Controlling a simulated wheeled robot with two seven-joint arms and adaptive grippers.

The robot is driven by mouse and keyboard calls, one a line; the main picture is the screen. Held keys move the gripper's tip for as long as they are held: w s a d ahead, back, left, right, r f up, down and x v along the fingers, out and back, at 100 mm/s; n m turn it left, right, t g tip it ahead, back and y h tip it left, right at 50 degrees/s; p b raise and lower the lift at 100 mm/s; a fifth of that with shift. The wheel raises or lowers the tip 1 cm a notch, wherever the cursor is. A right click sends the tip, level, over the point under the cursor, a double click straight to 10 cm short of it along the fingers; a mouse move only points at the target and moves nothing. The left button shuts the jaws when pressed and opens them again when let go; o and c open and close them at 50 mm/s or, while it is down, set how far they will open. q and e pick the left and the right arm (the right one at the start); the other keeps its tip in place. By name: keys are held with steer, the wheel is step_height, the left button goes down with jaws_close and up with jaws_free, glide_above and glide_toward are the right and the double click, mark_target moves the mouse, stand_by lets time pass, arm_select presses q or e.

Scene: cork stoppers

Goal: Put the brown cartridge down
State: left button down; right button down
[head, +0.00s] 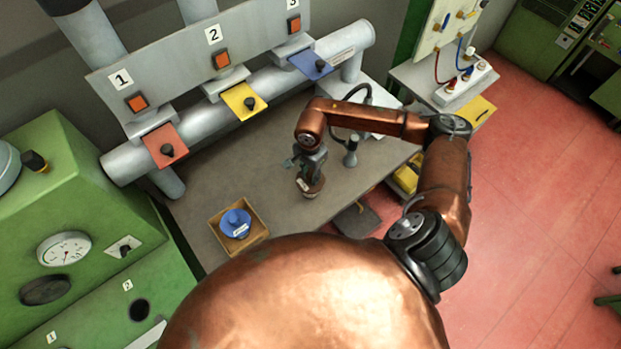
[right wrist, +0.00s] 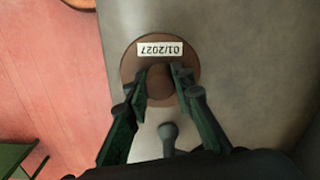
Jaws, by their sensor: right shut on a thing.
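The brown cartridge (head: 312,187) is round with a white label; it is under my right gripper (head: 309,168) over the middle of the grey table. In the right wrist view the cartridge (right wrist: 134,68) shows as a brown disc with a label reading 01/2027. There my right gripper (right wrist: 160,82) is shut on its central knob. Whether the cartridge touches the table top cannot be told. My left gripper does not show.
A wooden tray (head: 262,237) with a blue cartridge (head: 236,222) stands at the table's front left. A grey stand with a black hose (head: 351,160) is just right of the gripper. Numbered red, yellow and blue plates line the pipe behind.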

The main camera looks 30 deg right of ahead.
step_height(320, 180, down, 3)
stand_by(0.3)
steer(key=shift+f, duration=0.15)
steer(key=c, duration=1.7)
jaws_free()
steer(key=shift+o, duration=0.2)
steer(key=shift+r+p, duration=0.25)
steer(key=shift+p, duration=0.05)
step_height(320, 180, up, 10)
steer(key=shift+r+b, duration=0.25)
steer(key=shift+b, duration=0.8)
steer(key=shift+r, duration=0.7)
